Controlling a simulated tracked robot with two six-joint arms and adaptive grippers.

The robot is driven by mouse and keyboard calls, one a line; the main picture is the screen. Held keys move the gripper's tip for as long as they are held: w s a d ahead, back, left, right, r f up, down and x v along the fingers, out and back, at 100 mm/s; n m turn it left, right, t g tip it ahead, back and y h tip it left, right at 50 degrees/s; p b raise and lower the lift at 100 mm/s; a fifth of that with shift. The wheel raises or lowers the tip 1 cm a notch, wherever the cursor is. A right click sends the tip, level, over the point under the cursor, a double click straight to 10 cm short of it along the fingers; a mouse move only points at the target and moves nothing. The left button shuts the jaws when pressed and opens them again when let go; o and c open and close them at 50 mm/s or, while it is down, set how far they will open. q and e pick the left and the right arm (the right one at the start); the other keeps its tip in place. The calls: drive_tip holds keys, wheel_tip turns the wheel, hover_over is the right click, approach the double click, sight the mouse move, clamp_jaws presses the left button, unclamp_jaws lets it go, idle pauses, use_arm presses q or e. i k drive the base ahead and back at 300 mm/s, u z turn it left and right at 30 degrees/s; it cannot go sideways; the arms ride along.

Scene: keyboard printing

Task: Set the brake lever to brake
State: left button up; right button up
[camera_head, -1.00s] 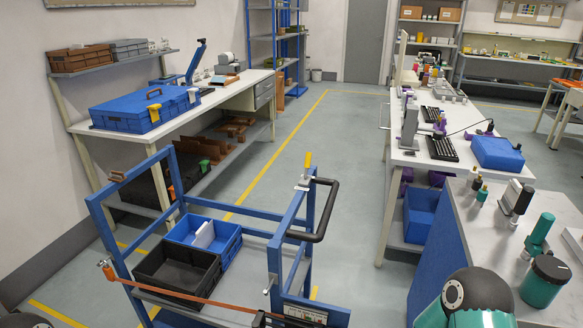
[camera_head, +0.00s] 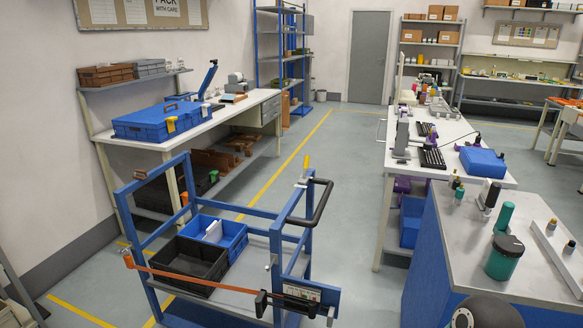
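A blue-framed cart stands in the middle foreground, its near right post (camera_head: 278,262) facing me. A small lever with a yellow grip (camera_head: 306,161) stands upright on top of the cart's right post, beside the black push handle (camera_head: 322,204); I take it for the brake lever. Its markings are too small to read. Neither gripper is in view. Only a dark round joint of my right arm shows at the bottom right, well apart from the lever.
The cart holds a black crate (camera_head: 174,268) and a blue crate (camera_head: 240,242); an orange strap (camera_head: 190,274) crosses its near side. A grey-topped bench (camera_head: 455,238) stands close on the right, a workbench (camera_head: 170,143) on the left. Floor is clear between cart and right bench.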

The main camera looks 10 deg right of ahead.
sight(307, 158)
drive_tip(key=z, duration=0.15)
drive_tip(key=i, duration=0.9)
